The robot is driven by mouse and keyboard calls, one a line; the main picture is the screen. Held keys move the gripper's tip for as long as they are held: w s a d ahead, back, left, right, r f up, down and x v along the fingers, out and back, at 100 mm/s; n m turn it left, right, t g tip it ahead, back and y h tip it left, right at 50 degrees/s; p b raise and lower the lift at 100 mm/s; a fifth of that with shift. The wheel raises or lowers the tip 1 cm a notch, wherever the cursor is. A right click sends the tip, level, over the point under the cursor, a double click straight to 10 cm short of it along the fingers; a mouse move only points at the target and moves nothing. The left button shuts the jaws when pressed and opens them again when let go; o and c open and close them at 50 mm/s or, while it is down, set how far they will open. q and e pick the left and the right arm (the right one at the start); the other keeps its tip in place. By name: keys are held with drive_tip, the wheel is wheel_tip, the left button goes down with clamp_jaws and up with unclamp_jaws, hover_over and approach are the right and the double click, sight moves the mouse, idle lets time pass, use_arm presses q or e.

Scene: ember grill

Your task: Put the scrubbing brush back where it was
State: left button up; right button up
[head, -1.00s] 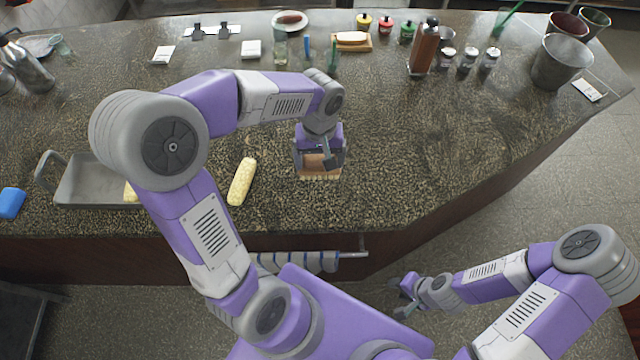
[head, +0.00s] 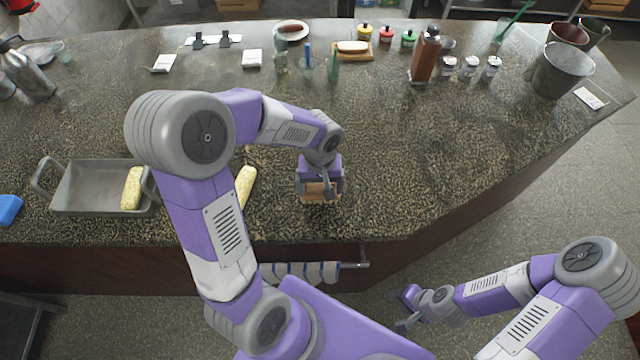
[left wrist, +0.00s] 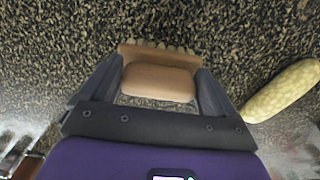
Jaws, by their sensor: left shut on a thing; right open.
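The scrubbing brush (head: 320,192) is a wooden block with pale bristles along one edge. My left gripper (head: 320,184) is shut on it, near the front edge of the dark speckled counter. In the left wrist view the brush (left wrist: 158,80) sits between the two fingers of the gripper (left wrist: 155,85), its bristles at the far side. I cannot tell whether the brush touches the counter. My right gripper (head: 404,309) is open and empty, low over the floor in front of the counter.
A grey metal tray (head: 90,190) holds a corn cob (head: 132,188). Another corn cob (head: 245,185) lies left of the brush, partly behind my arm. A sauce bottle (head: 425,55), jars and a metal bucket (head: 560,70) stand further back. The counter's (head: 440,150) right middle is clear.

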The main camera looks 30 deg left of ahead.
use_arm(q)
drive_tip(key=o, duration=0.7)
drive_tip(key=shift+o, duration=0.2)
drive_tip(key=shift+r+p, duration=0.25)
drive_tip(key=shift+p, duration=0.1)
wheel_tip(320, 180, up, 12)
drive_tip(key=p, duration=0.2)
drive_tip(key=shift+f, duration=0.1)
